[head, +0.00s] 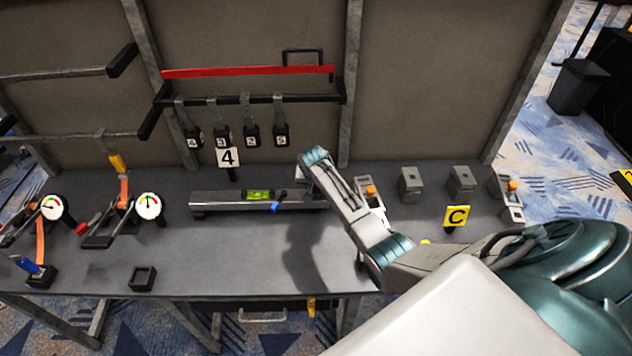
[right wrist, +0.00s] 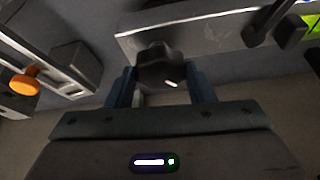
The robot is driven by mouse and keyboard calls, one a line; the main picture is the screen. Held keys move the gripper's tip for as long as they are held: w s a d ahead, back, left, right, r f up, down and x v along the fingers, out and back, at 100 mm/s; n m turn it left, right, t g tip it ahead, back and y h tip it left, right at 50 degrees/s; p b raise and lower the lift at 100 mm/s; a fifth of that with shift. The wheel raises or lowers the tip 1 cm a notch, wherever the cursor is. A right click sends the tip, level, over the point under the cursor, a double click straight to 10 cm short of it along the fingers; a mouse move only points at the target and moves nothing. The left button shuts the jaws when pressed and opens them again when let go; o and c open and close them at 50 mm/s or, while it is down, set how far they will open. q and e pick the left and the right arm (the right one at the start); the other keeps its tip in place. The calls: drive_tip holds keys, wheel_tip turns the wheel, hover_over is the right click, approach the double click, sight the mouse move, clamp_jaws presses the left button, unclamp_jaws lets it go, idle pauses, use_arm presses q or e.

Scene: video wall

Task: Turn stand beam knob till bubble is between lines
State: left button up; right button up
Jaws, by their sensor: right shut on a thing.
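The stand beam (head: 228,201) is a long grey bar lying on the bench, and its near face shows in the right wrist view (right wrist: 195,30). A green level vial (head: 258,195) sits on it; the bubble and lines are too small to read. A blue lever (head: 276,206) sticks out at the front. A dark lobed knob (right wrist: 160,64) is at the beam's end in the right wrist view. My right gripper (right wrist: 163,84) is shut on this knob, a finger on each side. In the head view my right wrist hides the knob. My left gripper is not in view.
A number 4 sign (head: 228,157) stands behind the beam. Gauges (head: 149,206) and clamps stand at the left. The bench front (head: 235,255) is clear.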

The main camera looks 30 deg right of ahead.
drive_tip(key=m, duration=0.3)
drive_tip(key=shift+a+f+g+h, duration=0.1)
drive_tip(key=shift+f+g+h, duration=0.05)
drive_tip(key=shift+g+h, duration=0.25)
drive_tip(key=shift+m+g+h+b, duration=0.3)
drive_tip(key=shift+m+g+b, duration=0.3)
drive_tip(key=shift+m, duration=1.5)
drive_tip(key=shift+a+f, duration=0.1)
drive_tip(key=o, duration=0.7)
drive_tip(key=shift+o, duration=1.2)
drive_tip(key=shift+w, duration=0.1)
